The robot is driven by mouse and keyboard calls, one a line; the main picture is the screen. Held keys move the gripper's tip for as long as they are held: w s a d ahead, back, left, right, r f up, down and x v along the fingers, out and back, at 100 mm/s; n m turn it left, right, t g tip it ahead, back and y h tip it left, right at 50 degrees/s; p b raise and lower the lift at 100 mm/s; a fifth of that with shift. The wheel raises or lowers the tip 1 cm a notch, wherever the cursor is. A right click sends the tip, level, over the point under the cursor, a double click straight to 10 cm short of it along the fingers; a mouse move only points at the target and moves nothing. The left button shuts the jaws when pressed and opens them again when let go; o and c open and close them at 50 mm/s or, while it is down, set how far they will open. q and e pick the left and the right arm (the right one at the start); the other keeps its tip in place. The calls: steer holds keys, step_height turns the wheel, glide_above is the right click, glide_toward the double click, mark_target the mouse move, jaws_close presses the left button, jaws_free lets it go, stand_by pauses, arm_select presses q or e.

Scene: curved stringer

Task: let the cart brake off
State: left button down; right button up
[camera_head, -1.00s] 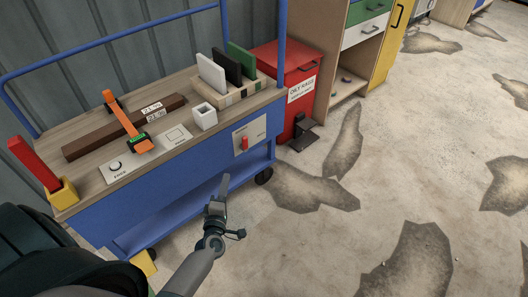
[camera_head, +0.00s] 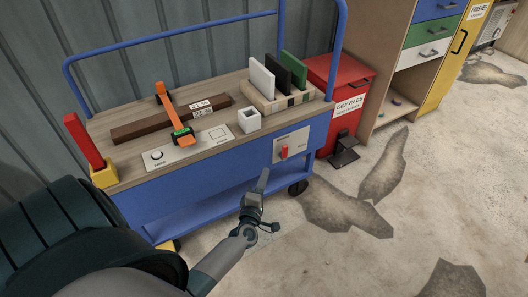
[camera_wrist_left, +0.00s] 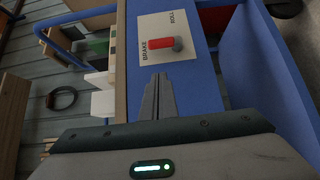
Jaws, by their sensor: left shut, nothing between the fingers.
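The cart (camera_head: 190,180) is blue with a wooden top. On its front panel a pale brake plate (camera_head: 301,141) carries a red lever (camera_head: 284,152). In the left wrist view the red lever (camera_wrist_left: 160,43) lies across the plate with a grey round part at one end, between the words BRAKE and ROLL. My right gripper is out of view.
A red rag bin (camera_head: 335,95) stands right of the cart. Stained floor in front is free.

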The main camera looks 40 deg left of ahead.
mark_target(284, 152)
arm_select(q)
steer(key=w+a+b, duration=0.1)
steer(key=w, duration=0.9)
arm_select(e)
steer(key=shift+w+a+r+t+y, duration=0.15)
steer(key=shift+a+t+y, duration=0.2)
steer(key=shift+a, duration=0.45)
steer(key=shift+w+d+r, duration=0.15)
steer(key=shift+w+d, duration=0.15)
